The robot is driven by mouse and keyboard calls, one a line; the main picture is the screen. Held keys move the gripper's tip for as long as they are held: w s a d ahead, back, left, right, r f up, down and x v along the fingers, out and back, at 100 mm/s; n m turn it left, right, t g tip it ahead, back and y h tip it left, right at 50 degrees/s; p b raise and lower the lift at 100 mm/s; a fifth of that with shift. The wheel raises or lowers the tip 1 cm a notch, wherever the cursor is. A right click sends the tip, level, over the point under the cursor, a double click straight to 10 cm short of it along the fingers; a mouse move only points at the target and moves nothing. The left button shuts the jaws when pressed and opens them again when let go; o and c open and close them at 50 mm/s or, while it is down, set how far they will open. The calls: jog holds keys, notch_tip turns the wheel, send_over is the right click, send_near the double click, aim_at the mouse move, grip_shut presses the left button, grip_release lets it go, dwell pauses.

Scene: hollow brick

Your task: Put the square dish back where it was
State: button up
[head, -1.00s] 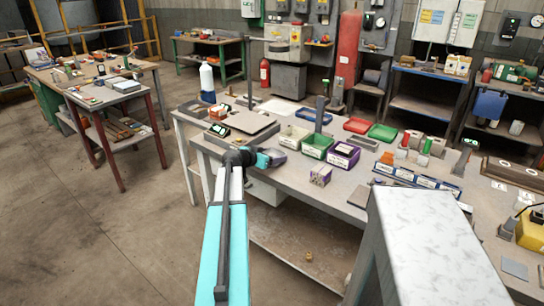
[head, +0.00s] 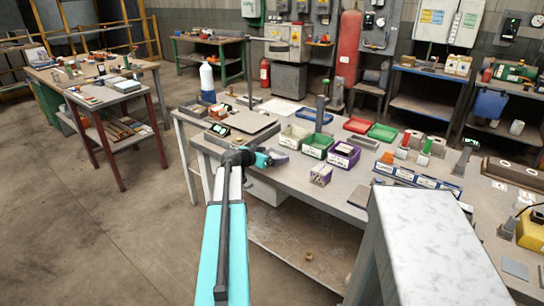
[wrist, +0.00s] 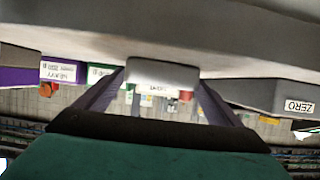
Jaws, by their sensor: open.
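My gripper (head: 281,158) is over or beside the near edge of the workbench (head: 268,190), left of the labelled bins. In the wrist view its two fingers (wrist: 162,95) stand apart, with a pale grey block-like shape (wrist: 162,74) visible between them. I cannot tell whether that shape is the dish or whether the fingers touch it. No square dish can be picked out surely in the head view. A shallow red tray (head: 357,125) and a shallow green tray (head: 383,132) lie farther back on the bench.
A cream bin (head: 293,138), a green bin (head: 317,146) and a purple bin (head: 344,155) stand right of my gripper. A small box (head: 320,175) is near the front edge. A flat grey plate (head: 251,123) lies behind at left.

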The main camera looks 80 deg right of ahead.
jog(key=b+v, duration=0.1)
jog(key=v, duration=1)
jog(key=shift+w+a+b, duration=0.2)
jog(key=shift+b, duration=0.2)
